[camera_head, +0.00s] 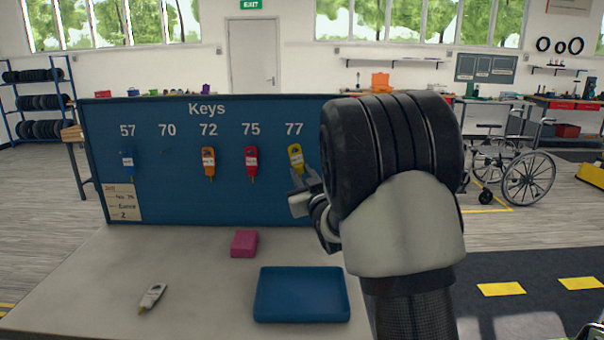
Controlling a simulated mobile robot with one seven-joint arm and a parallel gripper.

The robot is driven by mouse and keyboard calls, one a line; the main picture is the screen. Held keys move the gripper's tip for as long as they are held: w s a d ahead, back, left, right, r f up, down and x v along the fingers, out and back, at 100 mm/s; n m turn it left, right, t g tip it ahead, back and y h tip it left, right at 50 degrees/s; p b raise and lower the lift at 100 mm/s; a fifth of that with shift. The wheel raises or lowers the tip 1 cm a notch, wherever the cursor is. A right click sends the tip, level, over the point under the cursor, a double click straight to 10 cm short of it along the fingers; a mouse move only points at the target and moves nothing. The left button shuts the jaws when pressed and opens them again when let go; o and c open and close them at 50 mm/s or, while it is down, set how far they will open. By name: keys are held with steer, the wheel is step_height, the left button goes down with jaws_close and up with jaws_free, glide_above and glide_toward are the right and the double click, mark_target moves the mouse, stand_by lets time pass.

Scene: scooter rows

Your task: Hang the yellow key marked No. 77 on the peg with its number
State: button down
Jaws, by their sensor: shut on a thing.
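The yellow key (295,158) is upright on the blue key board (240,205), directly under the printed number 77. My gripper (301,186) is at its lower end and shut on it. Whether the key's hole is over the peg cannot be told, since the peg of 77 is hidden behind the key. The marking on the key's label is too small to read. My arm's dark, ribbed wrist covers the board's right part.
A blue key (127,162), an orange key (208,163) and a red key (251,163) hang under 57, 72 and 75. The peg under 70 (167,153) is bare.

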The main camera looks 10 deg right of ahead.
mark_target(302, 173)
steer(key=shift+w+d+r+p, duration=0.1)
steer(key=shift+w+p, duration=0.1)
steer(key=shift+w, duration=0.25)
steer(key=shift+w+d+r+p, duration=0.1)
steer(key=shift+w+p, duration=0.05)
steer(key=shift+w, duration=0.25)
steer(key=shift+w+f+b, duration=0.55)
steer(key=shift+f+b, duration=0.1)
steer(key=shift+b, duration=0.55)
steer(key=shift+d+f, duration=0.1)
steer(key=c, duration=1.5)
jaws_free()
steer(key=shift+o, duration=0.2)
steer(key=s+a+f+m+g+h, duration=0.2)
steer(key=s+g, duration=0.5)
steer(key=s, duration=1.7)
steer(key=s+a+f+m+g, duration=0.1)
steer(key=s+f+g, duration=0.35)
steer(key=s, duration=1.95)
step_height(302, 173, up, 22)
steer(key=g+p, duration=0.2)
steer(key=p, duration=1.8)
steer(key=shift+w+d+p, duration=0.2)
steer(key=shift+w+p, duration=0.15)
steer(key=shift+w, duration=0.1)
